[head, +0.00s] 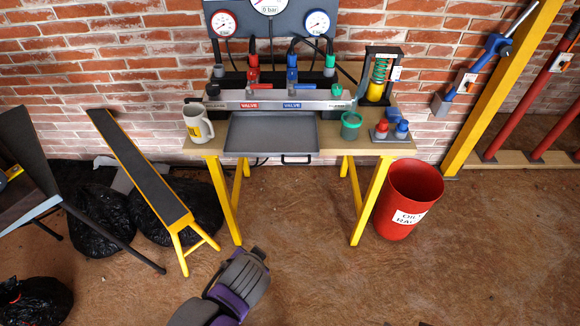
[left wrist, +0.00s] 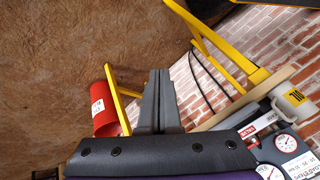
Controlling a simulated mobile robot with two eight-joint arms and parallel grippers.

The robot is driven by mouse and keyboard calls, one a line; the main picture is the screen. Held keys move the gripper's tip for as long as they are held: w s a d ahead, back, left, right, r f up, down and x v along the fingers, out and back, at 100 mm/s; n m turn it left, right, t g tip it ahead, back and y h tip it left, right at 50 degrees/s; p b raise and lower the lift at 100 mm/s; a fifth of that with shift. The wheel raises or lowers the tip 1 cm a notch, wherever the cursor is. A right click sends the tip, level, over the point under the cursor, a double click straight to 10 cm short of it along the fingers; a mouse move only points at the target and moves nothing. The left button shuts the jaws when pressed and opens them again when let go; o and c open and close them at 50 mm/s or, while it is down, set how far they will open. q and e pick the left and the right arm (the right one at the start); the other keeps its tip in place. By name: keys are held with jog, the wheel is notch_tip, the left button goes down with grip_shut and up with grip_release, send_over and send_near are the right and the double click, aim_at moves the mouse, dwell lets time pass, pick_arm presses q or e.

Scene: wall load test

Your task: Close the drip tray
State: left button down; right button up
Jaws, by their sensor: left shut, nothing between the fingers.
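The drip tray (head: 272,131) is a flat grey tray at the front middle of the workbench in the head view. I cannot make out the tray clearly in that view. My right gripper is not in view.
The wooden bench (head: 205,147) has yellow legs. A white mug (head: 198,122) stands left of the tray, a green cup (head: 351,126) right of it. A red bin (head: 408,198) stands at the right leg. A yellow-framed bench (head: 142,168) leans left. Floor in front is mostly clear.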

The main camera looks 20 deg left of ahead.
pick_arm(q)
jog(key=w+d+r+m+t+y+p, duration=0.1)
jog(key=w+d+r+m+t, duration=0.3)
jog(key=w+m, duration=0.15)
jog(key=w+d+r+m+t+y+p, duration=0.1)
jog(key=w+d+r+m+t+y, duration=0.1)
jog(key=w+d+r+m+t, duration=0.4)
jog(key=n+g+b, duration=0.1)
jog(key=b, duration=0.2)
send_near(295, 139)
jog(key=f+v, duration=0.1)
jog(key=v, duration=0.4)
jog(key=shift+a+f, duration=0.1)
jog(key=shift+a, duration=0.05)
jog(key=x, duration=0.4)
jog(key=r+p+x, duration=0.1)
jog(key=x, duration=0.4)
jog(key=r+x, duration=0.1)
jog(key=x, duration=0.4)
jog(key=shift+w+r, duration=0.2)
jog(key=shift+w, duration=0.05)
jog(key=shift+w+r, duration=0.1)
jog(key=shift+w, duration=0.05)
jog(key=shift+r, duration=0.1)
